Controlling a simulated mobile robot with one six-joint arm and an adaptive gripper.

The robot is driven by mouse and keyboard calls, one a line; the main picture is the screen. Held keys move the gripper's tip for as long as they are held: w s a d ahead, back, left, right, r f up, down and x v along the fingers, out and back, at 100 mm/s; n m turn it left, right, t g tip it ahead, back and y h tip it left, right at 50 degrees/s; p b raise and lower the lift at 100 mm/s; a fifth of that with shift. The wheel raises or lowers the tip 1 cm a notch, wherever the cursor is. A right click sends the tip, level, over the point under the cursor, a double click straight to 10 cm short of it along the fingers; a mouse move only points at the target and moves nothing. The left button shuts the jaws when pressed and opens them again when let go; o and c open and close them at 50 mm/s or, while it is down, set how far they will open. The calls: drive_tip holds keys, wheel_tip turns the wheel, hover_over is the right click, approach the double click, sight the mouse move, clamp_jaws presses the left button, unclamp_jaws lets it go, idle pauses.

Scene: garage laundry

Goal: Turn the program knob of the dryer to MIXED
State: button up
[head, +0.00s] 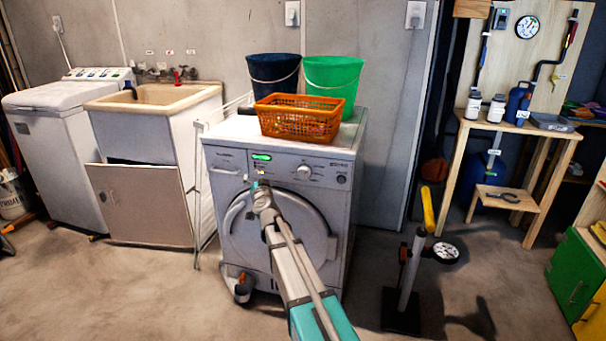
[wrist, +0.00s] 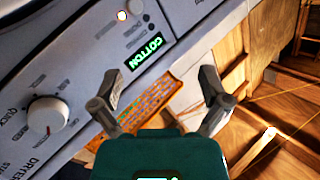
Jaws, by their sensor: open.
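The white dryer (head: 232,163) stands in the middle of the head view. Its round program knob (head: 304,172) is on the upper front panel, and a small green display (head: 261,157) is to the left of it. In the wrist view the knob (wrist: 47,114) is white and at the left, and the display (wrist: 146,50) reads COTTON. My gripper (head: 260,187) is in front of the panel's lower left part, below the display and apart from the knob. In the wrist view my gripper (wrist: 158,73) is open, with nothing held between its fingers.
An orange basket (head: 299,118), a dark bucket (head: 273,74) and a green bucket (head: 334,76) stand on the dryer. A lit button (wrist: 122,15) is beside the display. A stand with a yellow handle (head: 428,210) is right of the dryer. The floor at left front is clear.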

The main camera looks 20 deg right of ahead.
drive_tip(key=s+d+r+h, duration=0.1)
drive_tip(key=s+d+h, duration=0.3)
drive_tip(key=s, duration=0.1)
drive_tip(key=m+g+h, duration=0.2)
drive_tip(key=g+h, duration=0.2)
drive_tip(key=h, duration=0.2)
approach(303, 173)
drive_tip(key=v, duration=0.4)
drive_tip(key=shift+w+d, duration=0.1)
drive_tip(key=shift+d, duration=0.2)
drive_tip(key=x, duration=1.3)
drive_tip(key=shift+w, duration=0.45)
drive_tip(key=c, duration=1.1)
